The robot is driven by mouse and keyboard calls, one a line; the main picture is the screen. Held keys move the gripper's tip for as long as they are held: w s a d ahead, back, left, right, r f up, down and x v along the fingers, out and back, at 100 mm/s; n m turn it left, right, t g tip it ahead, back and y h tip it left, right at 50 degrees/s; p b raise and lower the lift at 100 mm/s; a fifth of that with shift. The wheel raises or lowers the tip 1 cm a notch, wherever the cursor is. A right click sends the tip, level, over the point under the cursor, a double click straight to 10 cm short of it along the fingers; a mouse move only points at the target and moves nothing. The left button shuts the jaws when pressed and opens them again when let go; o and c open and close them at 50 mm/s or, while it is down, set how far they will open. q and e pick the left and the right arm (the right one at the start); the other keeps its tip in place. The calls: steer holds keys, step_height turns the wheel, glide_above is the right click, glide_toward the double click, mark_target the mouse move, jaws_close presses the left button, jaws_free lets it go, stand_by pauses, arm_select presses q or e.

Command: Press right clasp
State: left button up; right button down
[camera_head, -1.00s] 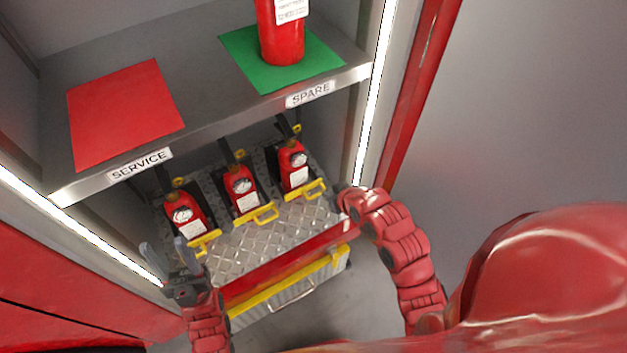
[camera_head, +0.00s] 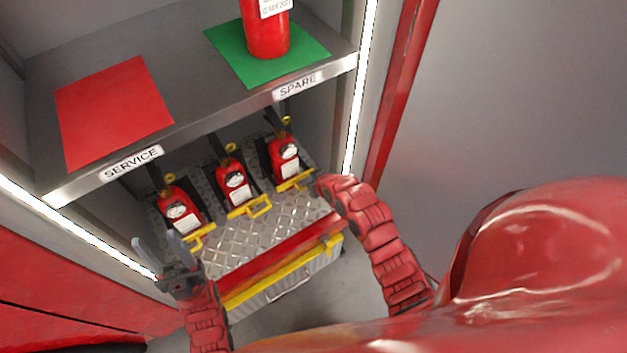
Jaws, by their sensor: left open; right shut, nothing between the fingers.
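Three small red extinguishers stand in a row on a diamond-plate tray (camera_head: 262,237), each with a yellow clasp in front. The right extinguisher (camera_head: 285,160) has the right clasp (camera_head: 295,181) at its base. My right gripper (camera_head: 314,178) is at the right end of that clasp, small and partly hidden by its wrist; whether it touches cannot be told. It is shut and empty. My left gripper (camera_head: 160,248) is open and empty at the tray's left side, with its fingers pointing up.
The middle extinguisher (camera_head: 232,186) and left extinguisher (camera_head: 180,215) stand left of the right one. A shelf above holds a red mat (camera_head: 113,112) and a green mat (camera_head: 222,42) with a larger extinguisher (camera_head: 266,35). A lit cabinet post (camera_head: 360,90) stands close to my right arm.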

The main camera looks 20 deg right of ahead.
steer(key=shift+w+a+f, duration=0.1)
steer(key=shift+w+f, duration=0.25)
steer(key=shift+f, duration=0.05)
steer(key=shift+s, duration=0.2)
